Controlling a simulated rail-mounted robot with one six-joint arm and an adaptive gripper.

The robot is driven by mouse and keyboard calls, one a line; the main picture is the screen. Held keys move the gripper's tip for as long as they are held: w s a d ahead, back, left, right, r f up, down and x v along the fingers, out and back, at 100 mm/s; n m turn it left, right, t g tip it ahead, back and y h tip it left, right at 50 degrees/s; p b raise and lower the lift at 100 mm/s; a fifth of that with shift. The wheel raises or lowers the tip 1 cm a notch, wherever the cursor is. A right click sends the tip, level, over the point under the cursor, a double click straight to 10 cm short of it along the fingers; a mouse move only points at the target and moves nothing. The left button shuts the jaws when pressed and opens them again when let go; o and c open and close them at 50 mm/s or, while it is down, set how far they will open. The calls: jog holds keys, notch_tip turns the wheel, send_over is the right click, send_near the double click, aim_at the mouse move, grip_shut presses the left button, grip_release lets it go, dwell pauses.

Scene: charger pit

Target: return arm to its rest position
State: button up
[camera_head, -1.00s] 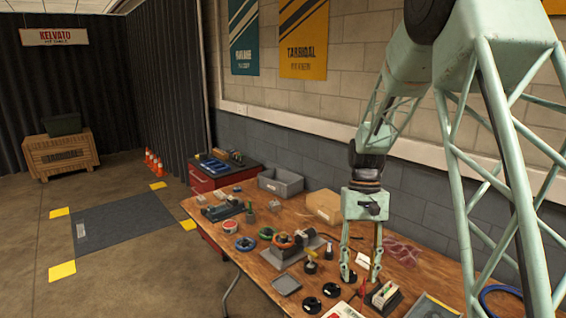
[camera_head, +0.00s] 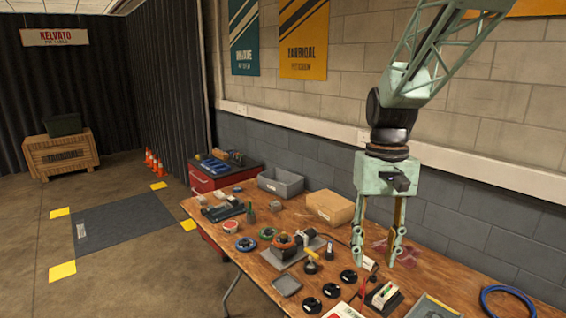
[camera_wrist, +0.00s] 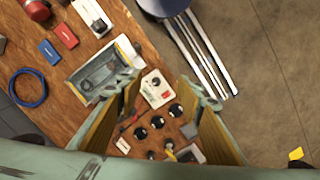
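My gripper (camera_head: 376,250) hangs pointing down above the right half of the wooden table (camera_head: 440,268), with nothing between its fingers. Its two fingers are spread apart. In the wrist view the gripper (camera_wrist: 168,92) also shows open, with a clear gap between the fingers and the table's items seen below through it. My pale green lattice arm comes in from the upper right.
Black round pieces (camera_head: 332,290), a charger-like device (camera_head: 383,297) and a blue cable coil (camera_head: 508,305) lie on the table. A cardboard box (camera_head: 330,207) and grey bin (camera_head: 281,182) stand at the back by the wall. Floor at left is open.

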jog(key=s+r+t, duration=0.2)
jog(key=s+r, duration=0.7)
jog(key=s, duration=0.4)
jog(key=s+r+t, duration=0.2)
jog(key=s+t, duration=0.1)
jog(key=s, duration=1.4)
jog(key=shift+s+a+r+n, duration=0.15)
jog(key=shift+a+n, duration=0.1)
jog(key=shift+n, duration=0.05)
